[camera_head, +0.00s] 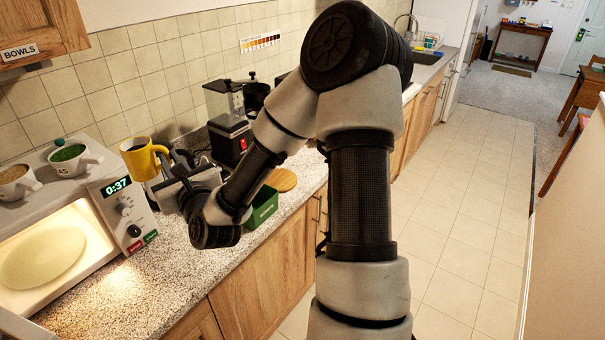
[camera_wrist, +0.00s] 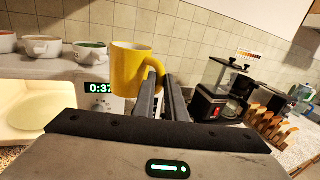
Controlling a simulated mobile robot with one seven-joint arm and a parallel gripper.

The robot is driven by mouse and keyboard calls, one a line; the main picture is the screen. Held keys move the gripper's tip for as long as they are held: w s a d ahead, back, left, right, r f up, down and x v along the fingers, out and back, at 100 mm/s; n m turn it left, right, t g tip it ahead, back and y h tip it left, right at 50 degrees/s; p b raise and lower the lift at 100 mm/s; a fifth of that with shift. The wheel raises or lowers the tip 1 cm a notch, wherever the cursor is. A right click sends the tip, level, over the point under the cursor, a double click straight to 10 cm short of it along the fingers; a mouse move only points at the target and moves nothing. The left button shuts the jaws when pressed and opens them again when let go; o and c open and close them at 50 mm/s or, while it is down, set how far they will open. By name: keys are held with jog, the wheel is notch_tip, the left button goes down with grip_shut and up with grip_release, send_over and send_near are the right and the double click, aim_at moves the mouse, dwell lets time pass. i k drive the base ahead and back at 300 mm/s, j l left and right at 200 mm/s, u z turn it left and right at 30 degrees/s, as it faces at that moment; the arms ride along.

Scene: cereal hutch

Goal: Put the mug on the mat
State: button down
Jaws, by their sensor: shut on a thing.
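The yellow mug (camera_head: 145,160) is upright and held up in front of the tiled wall, to the right of the microwave. In the wrist view the mug (camera_wrist: 130,70) shows upright, with its handle between the jaws. My gripper (camera_head: 170,168) is shut on the mug's handle; its fingers also show in the wrist view (camera_wrist: 163,92). I cannot make out a mat for certain. A round tan disc (camera_head: 282,180) lies on the counter behind the green box, partly hidden by my arm.
The microwave (camera_head: 112,185) stands open at left, lit inside, with bowls on top (camera_head: 75,158). A coffee machine (camera_head: 228,120) stands by the wall. A green box (camera_head: 264,207) sits near the counter's front edge. Speckled counter (camera_head: 150,285) is clear in front of the microwave's right side.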

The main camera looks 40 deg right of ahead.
aim_at(285, 179)
jog(key=l+z, duration=0.25)
jog(key=z, duration=0.15)
jog(key=i+l+z, duration=0.15)
jog(key=z, duration=0.3)
jog(key=i+l+z, duration=0.1)
jog(key=l+z, duration=0.3)
jog(key=i+l+z, duration=0.1)
jog(key=z, duration=0.3)
jog(key=i, duration=0.05)
